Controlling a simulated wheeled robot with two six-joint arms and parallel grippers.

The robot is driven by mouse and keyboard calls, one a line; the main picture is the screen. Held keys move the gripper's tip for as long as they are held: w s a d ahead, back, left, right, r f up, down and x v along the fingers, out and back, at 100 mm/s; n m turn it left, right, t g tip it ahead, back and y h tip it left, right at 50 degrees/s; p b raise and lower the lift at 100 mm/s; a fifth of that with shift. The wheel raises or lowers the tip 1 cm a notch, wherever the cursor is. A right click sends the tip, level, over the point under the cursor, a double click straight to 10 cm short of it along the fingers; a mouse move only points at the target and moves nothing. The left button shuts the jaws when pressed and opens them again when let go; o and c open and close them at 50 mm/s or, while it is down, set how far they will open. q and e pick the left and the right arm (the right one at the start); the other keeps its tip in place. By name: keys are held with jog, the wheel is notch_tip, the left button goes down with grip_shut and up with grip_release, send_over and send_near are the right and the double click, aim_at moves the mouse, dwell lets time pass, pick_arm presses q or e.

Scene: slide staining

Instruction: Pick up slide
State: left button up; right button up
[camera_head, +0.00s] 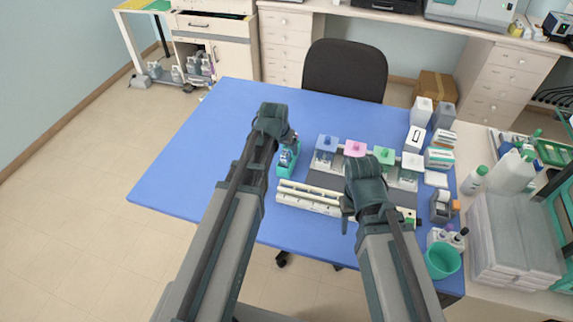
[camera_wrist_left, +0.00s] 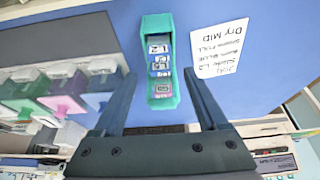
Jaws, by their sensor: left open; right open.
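A teal slide holder (camera_head: 281,168) stands on the blue table. In the left wrist view the holder (camera_wrist_left: 158,22) has several labelled slides (camera_wrist_left: 159,55) in it, one marked L2. My left gripper (camera_head: 291,139) is right by the holder in the head view. In the left wrist view its fingers (camera_wrist_left: 160,73) are apart, one on each side of the holder, with nothing held. Whether they touch it cannot be told. My right gripper (camera_head: 347,206) is over the cream rack (camera_head: 305,197); its fingers are mostly hidden by its own wrist.
Staining jars with blue (camera_head: 327,143), pink (camera_head: 355,148) and green (camera_head: 384,155) lids stand right of the holder. White boxes (camera_head: 421,112) and a teal cup (camera_head: 443,261) line the right edge. A written note (camera_wrist_left: 220,49) lies beside the holder. The table's left side is clear.

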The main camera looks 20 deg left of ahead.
aim_at(286, 151)
pick_arm(q)
jog(key=shift+w+b+x, duration=0.2)
jog(key=shift+b+x, duration=0.95)
jog(key=shift+x, duration=0.2)
jog(key=shift+w+b+x, duration=0.2)
jog(key=shift+b+x, duration=0.9)
jog(key=shift+x, duration=0.2)
pick_arm(e)
jog(key=shift+f, duration=2.25)
pick_arm(q)
jog(key=shift+r, duration=0.25)
pick_arm(e)
jog(key=shift+r, duration=0.1)
pick_arm(q)
grip_shut()
